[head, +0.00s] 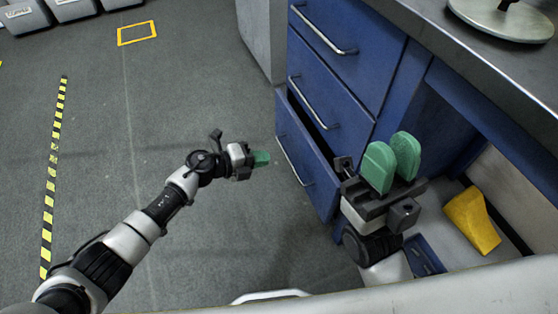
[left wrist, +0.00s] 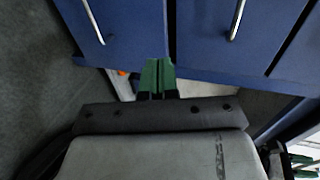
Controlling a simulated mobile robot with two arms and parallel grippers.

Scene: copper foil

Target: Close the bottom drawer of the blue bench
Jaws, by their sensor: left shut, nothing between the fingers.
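The blue bench (head: 345,50) has a column of three drawers with silver bar handles. Its bottom drawer (head: 306,160) is pulled part way out, with a dark gap behind the top of its front. My left gripper (head: 261,158) is shut and empty, with green fingers pointing at the bottom drawer's front from just left of its handle; I cannot tell whether they touch. In the left wrist view the shut fingers (left wrist: 157,76) show against blue drawer fronts. My right gripper (head: 392,161) is open and empty, with its green fingers apart, in front of the bench's knee space.
A yellow object (head: 472,220) lies under the bench at the right. A grey worktop (head: 500,62) carries a round metal base (head: 505,18). Grey bins (head: 25,16) stand at the far left. The grey floor left of the drawers is clear, with a yellow-black tape line (head: 53,170).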

